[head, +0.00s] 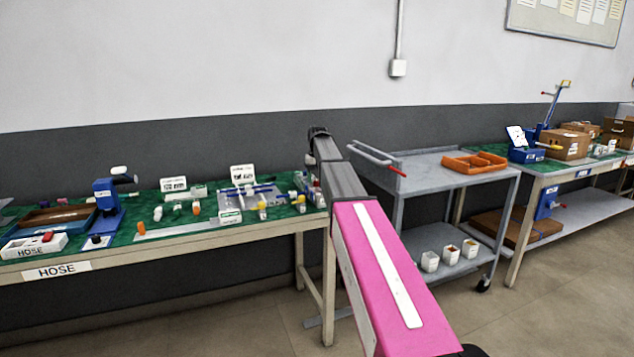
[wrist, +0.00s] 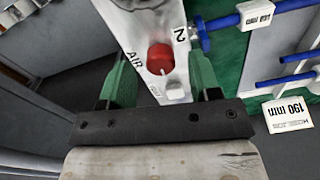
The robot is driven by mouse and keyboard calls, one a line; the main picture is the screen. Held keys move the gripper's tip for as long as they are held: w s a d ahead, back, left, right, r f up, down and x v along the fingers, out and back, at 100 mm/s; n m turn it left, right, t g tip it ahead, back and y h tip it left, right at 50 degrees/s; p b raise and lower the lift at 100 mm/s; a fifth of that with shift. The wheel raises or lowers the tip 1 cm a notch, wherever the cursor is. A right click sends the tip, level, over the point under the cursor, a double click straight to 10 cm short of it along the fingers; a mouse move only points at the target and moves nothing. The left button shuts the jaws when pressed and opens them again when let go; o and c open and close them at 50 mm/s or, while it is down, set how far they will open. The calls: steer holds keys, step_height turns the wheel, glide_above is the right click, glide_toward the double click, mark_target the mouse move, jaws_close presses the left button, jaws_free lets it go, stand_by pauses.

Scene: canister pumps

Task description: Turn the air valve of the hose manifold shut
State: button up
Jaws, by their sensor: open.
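In the wrist view the air valve is a round red knob (wrist: 160,59) on a pale block, the hose manifold (wrist: 152,22). "AIR" is printed to the knob's left and "2" at its upper right. A thin pale mark shows at the knob's lower edge, above small print that I cannot read. My gripper (wrist: 160,72) is open, with one green finger on each side of the knob. I cannot tell whether the fingers touch it. In the head view my arm reaches the right end of the hose table, and its forearm hides most of the gripper.
Blue hoses (wrist: 276,8) with white length tags, one reading 190 mm (wrist: 288,114), lie right of the manifold. The hose table (head: 57,270) carries several fittings and a blue press (head: 107,205). A grey cart (head: 425,178) with an orange tray (head: 475,163) stands right of my arm.

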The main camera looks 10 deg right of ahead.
mark_target(318, 181)
step_height(318, 181, up, 9)
steer(key=shift+r, duration=0.15)
steer(key=shift+d, duration=0.1)
stand_by(0.3)
